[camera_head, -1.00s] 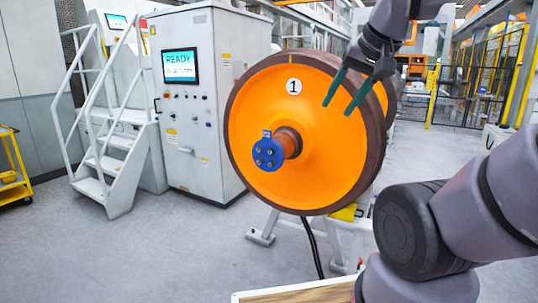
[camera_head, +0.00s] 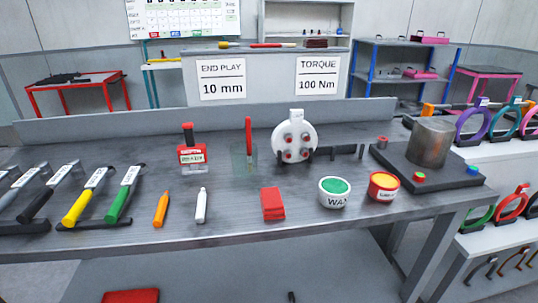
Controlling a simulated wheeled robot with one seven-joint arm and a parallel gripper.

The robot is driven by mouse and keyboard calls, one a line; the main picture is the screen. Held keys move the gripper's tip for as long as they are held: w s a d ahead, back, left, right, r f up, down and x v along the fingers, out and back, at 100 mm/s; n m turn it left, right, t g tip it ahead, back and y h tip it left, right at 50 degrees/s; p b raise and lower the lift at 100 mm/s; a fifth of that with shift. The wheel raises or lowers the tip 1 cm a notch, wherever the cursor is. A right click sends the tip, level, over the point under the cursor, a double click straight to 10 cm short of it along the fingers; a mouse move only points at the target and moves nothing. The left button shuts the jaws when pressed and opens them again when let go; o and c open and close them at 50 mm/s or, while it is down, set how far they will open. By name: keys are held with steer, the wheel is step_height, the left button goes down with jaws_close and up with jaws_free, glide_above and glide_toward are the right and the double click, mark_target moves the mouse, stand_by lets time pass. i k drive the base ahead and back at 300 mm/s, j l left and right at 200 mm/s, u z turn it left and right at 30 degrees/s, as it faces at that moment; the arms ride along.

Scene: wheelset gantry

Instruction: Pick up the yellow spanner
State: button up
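The yellow spanner (camera_head: 85,196) lies at the left of the grey workbench, tilted, with its near end toward the front edge. It seems to rest on a dark holder, and a white label sits on its upper part. A green spanner (camera_head: 123,194) lies just to its right and a black one (camera_head: 50,192) just to its left. A grey one lies further left, cut by the picture's edge. My gripper is not in view.
The workbench (camera_head: 236,200) also holds an orange marker (camera_head: 161,208), a white tube (camera_head: 201,205), red cloths (camera_head: 272,203), a wax tin (camera_head: 334,192) and a red-yellow tin (camera_head: 383,186). A red gauge (camera_head: 192,154) stands behind. Shelves with coloured rings (camera_head: 475,122) are at right.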

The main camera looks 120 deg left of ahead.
mark_target(69, 220)
steer(key=u, duration=5.15)
steer(key=i+l+u, duration=0.45)
steer(key=i+l, duration=0.4)
steer(key=l, duration=0.15)
